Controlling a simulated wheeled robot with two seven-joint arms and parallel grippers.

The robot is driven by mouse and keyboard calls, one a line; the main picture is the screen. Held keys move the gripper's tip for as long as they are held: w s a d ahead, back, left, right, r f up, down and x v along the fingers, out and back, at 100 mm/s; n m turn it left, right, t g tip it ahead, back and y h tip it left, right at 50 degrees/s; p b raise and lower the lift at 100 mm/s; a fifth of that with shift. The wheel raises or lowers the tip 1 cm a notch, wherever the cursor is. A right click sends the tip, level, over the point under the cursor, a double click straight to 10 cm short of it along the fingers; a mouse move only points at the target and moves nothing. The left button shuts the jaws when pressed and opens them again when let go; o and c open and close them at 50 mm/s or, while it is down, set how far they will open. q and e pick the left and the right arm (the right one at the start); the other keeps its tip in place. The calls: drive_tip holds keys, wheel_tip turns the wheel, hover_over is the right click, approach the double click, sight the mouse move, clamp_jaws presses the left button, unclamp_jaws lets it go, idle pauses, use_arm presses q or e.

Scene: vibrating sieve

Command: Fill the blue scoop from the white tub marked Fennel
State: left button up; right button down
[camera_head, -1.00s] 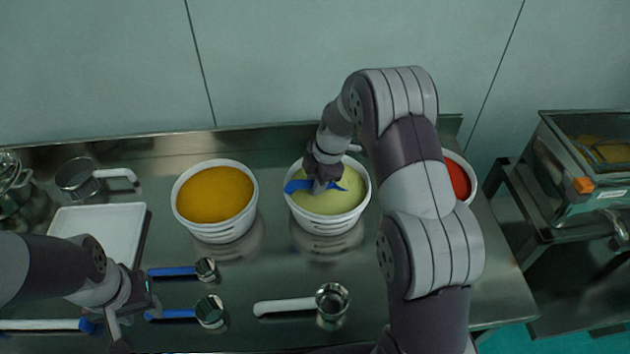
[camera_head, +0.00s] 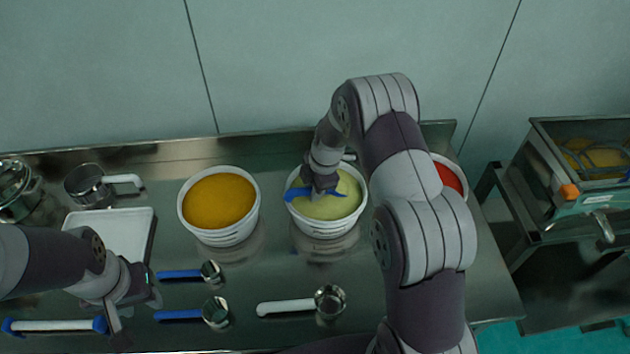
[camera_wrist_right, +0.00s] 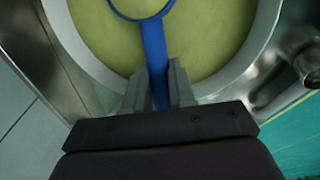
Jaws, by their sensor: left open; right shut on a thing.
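The white tub of pale yellow-green powder (camera_head: 327,232) stands in the middle of the steel table; I cannot read its label. My right gripper (camera_head: 322,190) is over this tub, shut on the handle of the blue scoop (camera_head: 300,195). In the right wrist view the blue scoop (camera_wrist_right: 153,50) lies between my right fingers (camera_wrist_right: 160,85), its round bowl at the powder, with the same yellow-green showing inside the rim. I cannot tell how deep the bowl sits. My left gripper (camera_head: 135,312) is open and empty over the front left of the table.
A tub of orange powder (camera_head: 219,235) stands left, and a tub of red powder (camera_head: 450,178) right, partly behind my arm. Blue-handled scoops (camera_head: 180,315), a white-handled scoop (camera_head: 285,307), a white tray (camera_head: 140,228) and metal pots (camera_head: 88,186) lie around. A sieve machine (camera_head: 575,175) stands far right.

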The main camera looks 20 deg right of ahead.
sight(302, 190)
drive_tip(key=a+r+h+p, duration=0.1)
drive_tip(key=p, duration=0.1)
drive_tip(key=shift+r+p, duration=0.3)
drive_tip(key=shift+p, duration=0.1)
drive_tip(key=h+b, duration=0.1)
drive_tip(key=b, duration=0.1)
drive_tip(key=shift+s+a+f+b, duration=0.1)
drive_tip(key=shift+a+f+b, duration=0.25)
drive_tip(key=shift+b, duration=0.05)
drive_tip(key=r+h+b, duration=0.1)
drive_tip(key=a+r+h+b, duration=0.1)
drive_tip(key=b, duration=0.1)
drive_tip(key=shift+s+a+r+t, duration=0.1)
drive_tip(key=shift+a+r+t, duration=0.05)
drive_tip(key=shift+t, duration=0.25)
drive_tip(key=shift+a+r+h+b, duration=0.2)
drive_tip(key=shift+r+h+b, duration=0.35)
drive_tip(key=shift+b, duration=0.15)
use_arm(q)
drive_tip(key=shift+f, duration=2)
use_arm(e)
drive_tip(key=shift+a+r+h, duration=0.1)
drive_tip(key=shift+r+h, duration=0.15)
drive_tip(key=shift+r, duration=0.3)
